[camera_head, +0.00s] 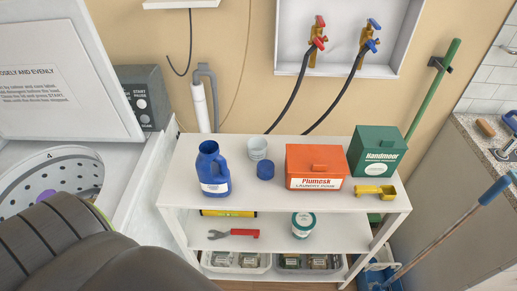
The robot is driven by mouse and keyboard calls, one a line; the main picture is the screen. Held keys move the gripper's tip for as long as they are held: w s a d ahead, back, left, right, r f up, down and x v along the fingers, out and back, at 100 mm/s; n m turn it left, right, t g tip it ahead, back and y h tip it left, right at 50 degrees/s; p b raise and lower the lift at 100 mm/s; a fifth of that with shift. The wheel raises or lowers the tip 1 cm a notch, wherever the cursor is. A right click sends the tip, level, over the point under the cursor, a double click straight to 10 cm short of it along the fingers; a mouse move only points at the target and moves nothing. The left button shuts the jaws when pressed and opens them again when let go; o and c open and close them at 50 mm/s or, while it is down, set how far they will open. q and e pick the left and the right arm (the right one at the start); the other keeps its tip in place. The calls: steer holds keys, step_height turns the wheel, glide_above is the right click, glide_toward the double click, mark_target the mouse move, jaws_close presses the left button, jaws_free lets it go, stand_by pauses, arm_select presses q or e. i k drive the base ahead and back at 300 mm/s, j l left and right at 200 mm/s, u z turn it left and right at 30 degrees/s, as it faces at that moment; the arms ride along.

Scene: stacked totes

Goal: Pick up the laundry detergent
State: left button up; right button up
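A blue jug (213,171) with a handle and a white label stands upright on the white shelf's top (250,196). Its label is too small to read, and its mouth looks uncapped. A blue cap (265,170) lies to its right. An orange box (316,168) marked as laundry powder stands right of the cap. A green box (377,150) stands at the right end, and its smaller print is not readable. Neither of my grippers is in view. A dark grey arm part of mine fills the lower left corner.
An open washer (70,195) stands left of the shelf. A pale cup (257,148) is behind the cap; a yellow scoop (374,192) lies before the green box. Lower shelves hold a red-handled wrench (235,233), a tub (303,224) and bins (237,262). The top's front is clear.

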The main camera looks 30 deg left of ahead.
mark_target(214, 174)
steer(key=u, duration=1.4)
